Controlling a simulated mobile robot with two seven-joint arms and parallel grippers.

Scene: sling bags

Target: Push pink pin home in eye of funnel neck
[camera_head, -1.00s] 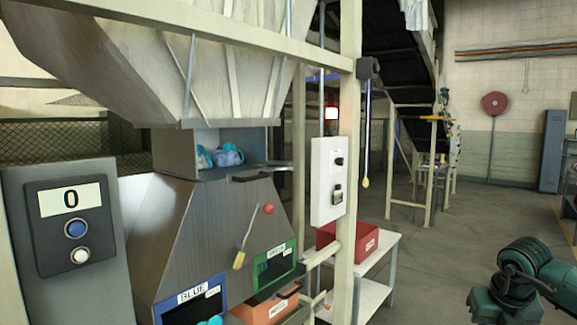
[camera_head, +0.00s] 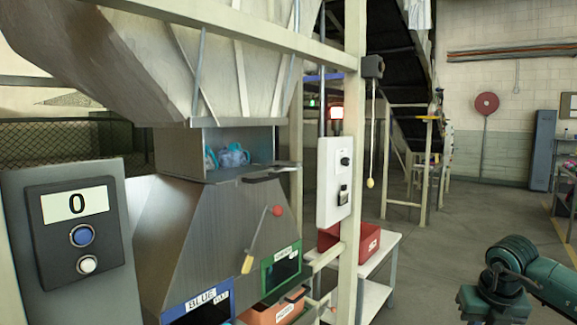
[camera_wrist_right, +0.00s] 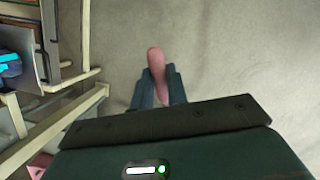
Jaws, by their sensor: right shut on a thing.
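In the right wrist view, my right gripper (camera_wrist_right: 157,88) is shut on the pink pin (camera_wrist_right: 155,62). The pin's rounded end sticks out past the fingertips, above bare floor. In the head view, green links of my right arm (camera_head: 510,275) show at lower right; the gripper and pin do not show there. The funnel neck (camera_head: 185,150) is the grey metal section under the big hopper, left of centre, with blue bags visible in its opening. A dark handle (camera_head: 270,173) lies at its lower right edge. I cannot make out the eye. My left gripper is out of view.
Cream posts (camera_head: 354,160) and a white control box (camera_head: 334,180) stand right of the funnel. A white shelf table (camera_head: 375,262) holds a red bin (camera_head: 333,240). A counter panel (camera_head: 78,225) reads 0 at left. Open floor (camera_head: 450,225) lies to the right.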

